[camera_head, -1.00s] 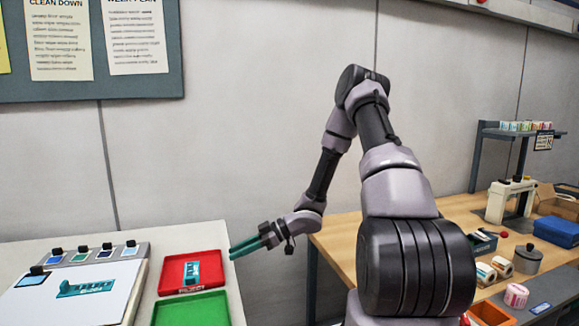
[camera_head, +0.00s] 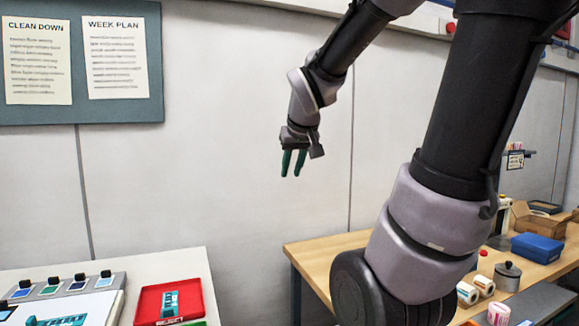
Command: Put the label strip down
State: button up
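A small teal piece with pale markings (camera_head: 170,302) lies in the red tray (camera_head: 206,291) on the white table at the lower left. A second teal piece (camera_head: 62,321) shows at the bottom left on a white sheet, cut off by the picture edge. I cannot tell for sure which of these is the label strip. My gripper (camera_head: 292,174) hangs high in front of the wall, well above and right of the red tray. Its two green fingers point down with a gap between them, and I see nothing in them.
A row of coloured pads (camera_head: 72,287) runs along the white table (camera_head: 185,262). A wooden bench (camera_head: 320,256) on the right bears a blue box (camera_head: 537,248), a cardboard box (camera_head: 540,222), rolls and a grey pot (camera_head: 507,276). Wall space around my gripper is clear.

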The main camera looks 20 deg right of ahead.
jog(key=s+a+r+m+y, duration=0.2)
jog(key=s+a, duration=0.3)
jog(key=s, duration=0.6)
jog(key=shift+a+r+m+g+y, duration=0.2)
jog(key=shift+m+g+y, duration=0.2)
jog(key=shift+y, duration=0.3)
